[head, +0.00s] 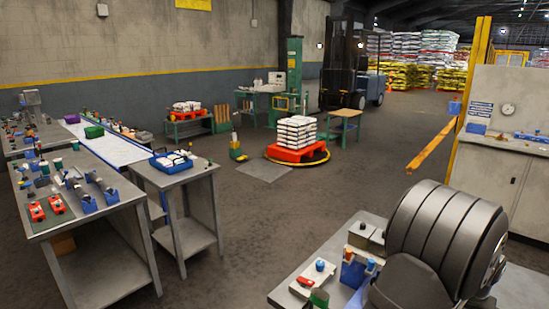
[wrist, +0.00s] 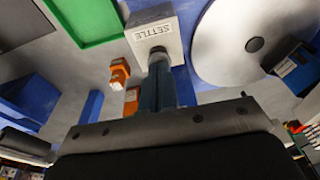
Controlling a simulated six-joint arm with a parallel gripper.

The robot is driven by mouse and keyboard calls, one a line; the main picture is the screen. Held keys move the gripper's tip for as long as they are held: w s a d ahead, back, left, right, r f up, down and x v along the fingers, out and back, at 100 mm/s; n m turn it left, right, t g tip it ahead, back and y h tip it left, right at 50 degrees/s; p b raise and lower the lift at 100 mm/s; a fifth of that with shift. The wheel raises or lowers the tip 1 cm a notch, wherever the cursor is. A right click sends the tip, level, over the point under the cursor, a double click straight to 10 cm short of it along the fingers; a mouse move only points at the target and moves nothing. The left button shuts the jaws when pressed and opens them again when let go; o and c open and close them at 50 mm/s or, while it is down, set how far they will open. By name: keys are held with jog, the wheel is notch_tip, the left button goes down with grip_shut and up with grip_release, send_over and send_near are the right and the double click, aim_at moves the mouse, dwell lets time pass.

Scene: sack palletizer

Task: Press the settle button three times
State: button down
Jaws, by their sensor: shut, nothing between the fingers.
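The settle box (wrist: 153,30) is a light grey block at the top middle of the wrist view, with the word SETTLE upside down on its face. My gripper (wrist: 160,70) is shut and empty, its narrow dark fingers together and pointing at the box. The fingertips overlap the near edge of the box just below the label, where a small rounded grey part shows. The fingers hide most of the button area, so I cannot tell whether they touch the button or whether it is pressed down. I cannot pick out the settle box for certain in the head view.
Close to the fingers in the wrist view are an orange piece (wrist: 119,73), a green-rimmed tray (wrist: 88,22) and a large pale disc (wrist: 245,42).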

jog(key=shift+f, duration=0.4)
jog(key=shift+r, duration=1.15)
jog(key=shift+f, duration=0.25)
jog(key=shift+f, duration=0.9)
jog(key=shift+r, duration=1.15)
